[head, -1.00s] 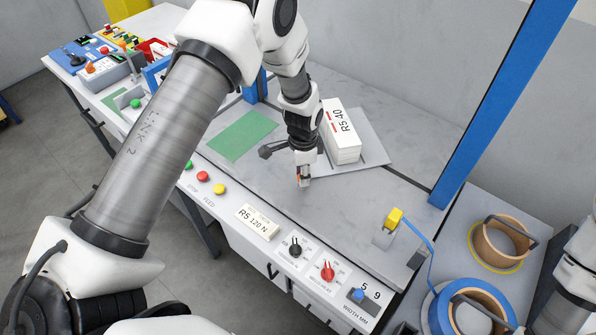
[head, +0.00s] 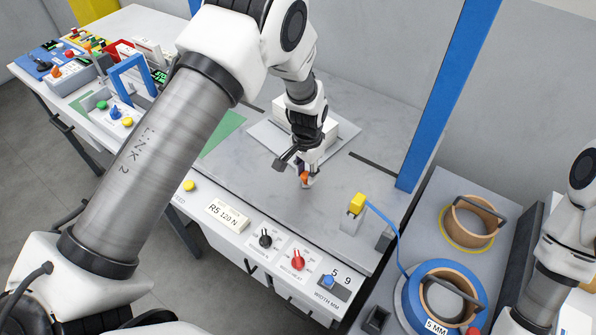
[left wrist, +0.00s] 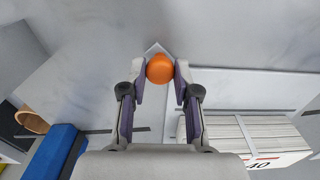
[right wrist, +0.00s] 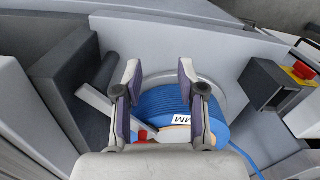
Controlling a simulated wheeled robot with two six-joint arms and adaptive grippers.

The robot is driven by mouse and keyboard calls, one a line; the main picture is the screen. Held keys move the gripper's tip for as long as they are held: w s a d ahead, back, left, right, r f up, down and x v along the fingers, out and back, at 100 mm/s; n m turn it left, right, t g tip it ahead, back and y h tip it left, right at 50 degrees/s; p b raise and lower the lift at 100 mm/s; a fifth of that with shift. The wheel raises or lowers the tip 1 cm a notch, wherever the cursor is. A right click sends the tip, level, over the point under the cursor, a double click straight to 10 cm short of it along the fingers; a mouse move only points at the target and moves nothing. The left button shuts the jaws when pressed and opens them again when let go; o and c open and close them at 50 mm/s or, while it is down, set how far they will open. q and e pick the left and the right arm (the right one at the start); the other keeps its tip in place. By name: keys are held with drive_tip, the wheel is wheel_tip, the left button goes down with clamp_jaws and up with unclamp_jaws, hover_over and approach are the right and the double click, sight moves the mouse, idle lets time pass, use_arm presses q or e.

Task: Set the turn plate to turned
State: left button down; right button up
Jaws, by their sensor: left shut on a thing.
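The turn plate (head: 262,137) is a flat grey square plate on the grey table. A white paper stack (head: 318,128) sits on it, partly hidden behind my left arm. My left gripper (head: 304,178) is shut on an orange knob (left wrist: 160,68) at the plate's near corner. In the left wrist view the knob sits between both fingertips, over the plate's corner, with the stack (left wrist: 240,135) at lower right. My right gripper (right wrist: 158,72) is open and empty, above a blue strap reel (right wrist: 165,103) in the right wrist view.
A yellow-topped post (head: 357,205) with a blue strap stands right of my left gripper. A blue upright (head: 435,95) rises behind it. Control knobs, such as a red one (head: 298,260), line the front edge. A tan roll (head: 472,222) stands on the right.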

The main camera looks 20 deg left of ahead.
use_arm(q)
drive_tip(key=shift+w+d+f+n, duration=0.1)
drive_tip(key=shift+w+d+n, duration=0.15)
drive_tip(key=shift+d, duration=0.25)
drive_tip(key=shift+w+d+f+n, duration=0.1)
drive_tip(key=shift+d+n, duration=0.25)
drive_tip(key=shift+d, duration=0.15)
drive_tip(key=shift+w+d+f+n, duration=0.1)
drive_tip(key=shift+w+d+n, duration=0.15)
drive_tip(key=shift+d, duration=0.25)
use_arm(e)
drive_tip(key=shift+f, duration=0.3)
use_arm(q)
drive_tip(key=shift+d+n, duration=0.1)
drive_tip(key=shift+n, duration=0.15)
drive_tip(key=shift+r, duration=0.1)
drive_tip(key=c, duration=0.9)
unclamp_jaws()
drive_tip(key=shift+w, duration=0.1)
drive_tip(key=shift+o, duration=0.2)
drive_tip(key=shift+w+d, duration=0.2)
drive_tip(key=shift+w, duration=0.05)
use_arm(e)
drive_tip(key=shift+d, duration=0.1)
use_arm(q)
drive_tip(key=shift+a+r, duration=0.1)
drive_tip(key=shift+r, duration=0.5)
wheel_tip(320, 180, up, 11)
drive_tip(key=shift+f, duration=0.15)
